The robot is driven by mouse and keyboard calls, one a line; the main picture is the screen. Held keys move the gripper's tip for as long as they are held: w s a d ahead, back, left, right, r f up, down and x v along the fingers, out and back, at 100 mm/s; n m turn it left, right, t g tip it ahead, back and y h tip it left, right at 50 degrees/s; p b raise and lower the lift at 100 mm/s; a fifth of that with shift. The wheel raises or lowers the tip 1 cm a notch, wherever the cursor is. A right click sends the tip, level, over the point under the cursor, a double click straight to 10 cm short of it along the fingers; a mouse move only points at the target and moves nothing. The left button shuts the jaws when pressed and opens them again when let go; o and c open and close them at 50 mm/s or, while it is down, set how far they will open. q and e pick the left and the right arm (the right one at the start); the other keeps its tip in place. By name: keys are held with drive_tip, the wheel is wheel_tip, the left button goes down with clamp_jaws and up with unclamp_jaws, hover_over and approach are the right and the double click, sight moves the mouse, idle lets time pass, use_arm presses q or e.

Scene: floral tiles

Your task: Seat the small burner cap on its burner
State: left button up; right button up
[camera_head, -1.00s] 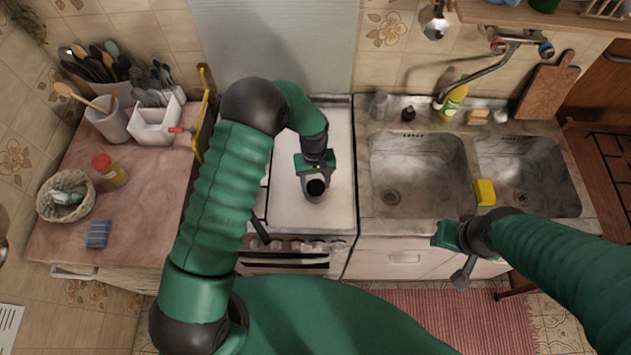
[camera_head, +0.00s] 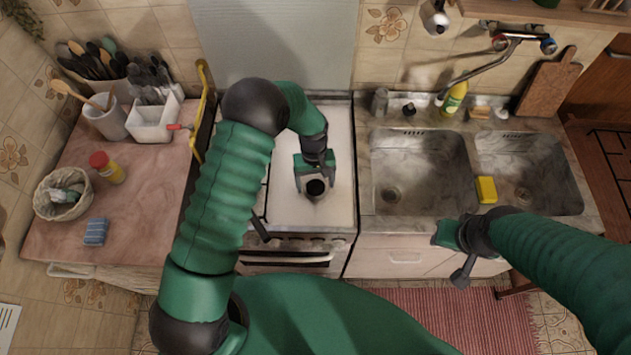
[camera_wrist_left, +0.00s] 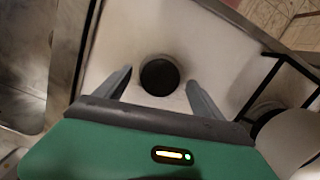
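The small burner cap (camera_head: 316,187) is a dark round disc on the white stove top, above a greyish round base that looks like its burner (camera_head: 314,198). In the left wrist view the cap (camera_wrist_left: 159,77) lies between the two fingers, with a gap on each side. My left gripper (camera_head: 315,184) points down over it and is open; it also shows in the left wrist view (camera_wrist_left: 159,80). I cannot tell whether the cap sits fully flat on the burner. My right gripper (camera_head: 455,248) is in front of the sink, away from the stove; its finger opening is unclear.
The white stove top (camera_head: 285,208) has a black grate (camera_wrist_left: 262,88) and a pale round thing (camera_wrist_left: 288,137) beside the cap. The sink (camera_head: 415,170) lies right of the stove. The pink counter (camera_head: 140,215) with jars and a basket (camera_head: 63,193) is left.

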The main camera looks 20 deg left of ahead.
sight(314, 180)
use_arm(q)
wheel_tip(314, 180, up, 17)
drive_tip(key=w+a+b, duration=0.1)
drive_tip(key=w+b, duration=0.1)
drive_tip(key=shift+f+b, duration=0.15)
drive_tip(key=shift+b, duration=0.15)
idle(0.4)
